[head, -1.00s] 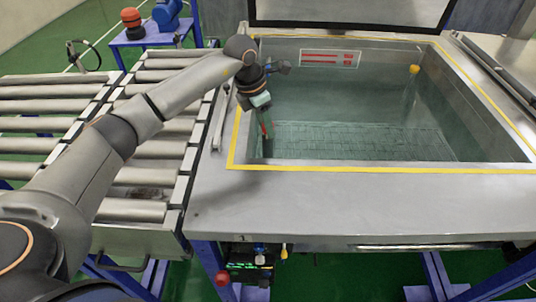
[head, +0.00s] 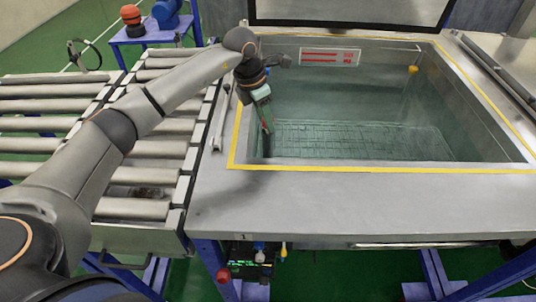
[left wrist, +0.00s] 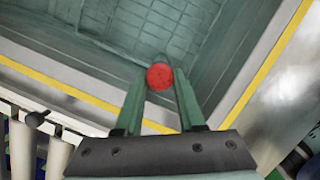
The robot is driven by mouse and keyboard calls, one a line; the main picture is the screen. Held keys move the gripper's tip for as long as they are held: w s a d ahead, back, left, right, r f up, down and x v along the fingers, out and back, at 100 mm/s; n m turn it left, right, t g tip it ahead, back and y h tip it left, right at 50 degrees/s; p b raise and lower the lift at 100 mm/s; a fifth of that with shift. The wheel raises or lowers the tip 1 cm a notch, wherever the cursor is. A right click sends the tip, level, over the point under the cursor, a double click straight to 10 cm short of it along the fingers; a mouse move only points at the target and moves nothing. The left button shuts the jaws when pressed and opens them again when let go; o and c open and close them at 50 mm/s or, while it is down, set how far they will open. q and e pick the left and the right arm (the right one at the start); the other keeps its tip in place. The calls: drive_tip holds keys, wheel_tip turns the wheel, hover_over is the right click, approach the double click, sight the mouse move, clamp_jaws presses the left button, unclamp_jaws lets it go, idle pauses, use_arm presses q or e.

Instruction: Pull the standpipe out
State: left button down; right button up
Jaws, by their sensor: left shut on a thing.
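The standpipe shows in the left wrist view as a round red top (left wrist: 159,77) between my two green fingers. My left gripper (left wrist: 158,85) is shut on it. In the head view, my left gripper (head: 265,122) reaches into the near left corner of the tank (head: 350,165), with a bit of red at its fingertips. A dark stretch below the fingers, probably the pipe, is too small to read well. The pipe's lower end cannot be made out. My right gripper is not in view.
The tank has a yellow-lined rim and a grid floor under water. A raised lid (head: 350,12) stands behind. Roller conveyors (head: 130,207) lie to the left. A grey bar (head: 221,118) lies beside the rim.

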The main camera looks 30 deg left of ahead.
use_arm(q)
drive_tip(key=shift+r+p, duration=1.5)
drive_tip(key=shift+r, duration=0.85)
